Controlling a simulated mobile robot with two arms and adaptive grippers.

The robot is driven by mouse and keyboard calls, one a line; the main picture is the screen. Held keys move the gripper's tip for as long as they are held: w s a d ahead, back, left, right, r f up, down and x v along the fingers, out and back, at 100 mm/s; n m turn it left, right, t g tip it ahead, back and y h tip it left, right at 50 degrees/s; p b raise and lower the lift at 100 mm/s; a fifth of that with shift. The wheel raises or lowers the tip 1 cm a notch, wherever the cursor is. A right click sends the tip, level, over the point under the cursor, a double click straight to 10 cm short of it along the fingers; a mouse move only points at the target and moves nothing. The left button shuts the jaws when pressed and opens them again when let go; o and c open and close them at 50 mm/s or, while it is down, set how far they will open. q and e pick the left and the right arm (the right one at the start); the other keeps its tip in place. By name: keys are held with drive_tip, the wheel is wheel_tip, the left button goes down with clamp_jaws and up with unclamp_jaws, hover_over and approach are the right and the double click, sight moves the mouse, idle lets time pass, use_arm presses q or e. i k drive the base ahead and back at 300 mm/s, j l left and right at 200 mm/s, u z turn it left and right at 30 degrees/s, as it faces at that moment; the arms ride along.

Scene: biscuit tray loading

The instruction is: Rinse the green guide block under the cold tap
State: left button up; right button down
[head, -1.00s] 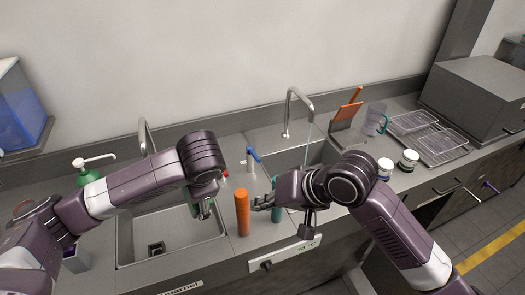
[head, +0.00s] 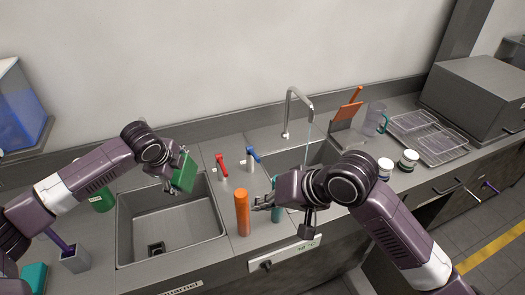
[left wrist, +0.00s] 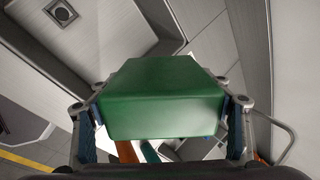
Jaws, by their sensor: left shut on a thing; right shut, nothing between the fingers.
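The green guide block (head: 184,173) is held by my left gripper (head: 172,178) above the back right of the left sink basin. In the left wrist view the block (left wrist: 160,95) fills the space between both fingers. The right tap (head: 298,94) arches over the right basin, and a faint pale streak under its spout looks like running water. A blue lever (head: 254,155) and a red lever (head: 222,162) stand between the basins. The left tap is hidden behind my left arm. My right gripper (head: 262,203) is shut and empty in front of the right basin.
An orange cylinder (head: 242,213) stands between the basins, close to my right gripper. A teal item (head: 276,211) is partly hidden by that gripper. Two small jars (head: 408,159), a jug (head: 375,120) and a wire rack (head: 425,135) are to the right.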

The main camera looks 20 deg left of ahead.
sight(249, 149)
drive_tip(key=i, duration=1)
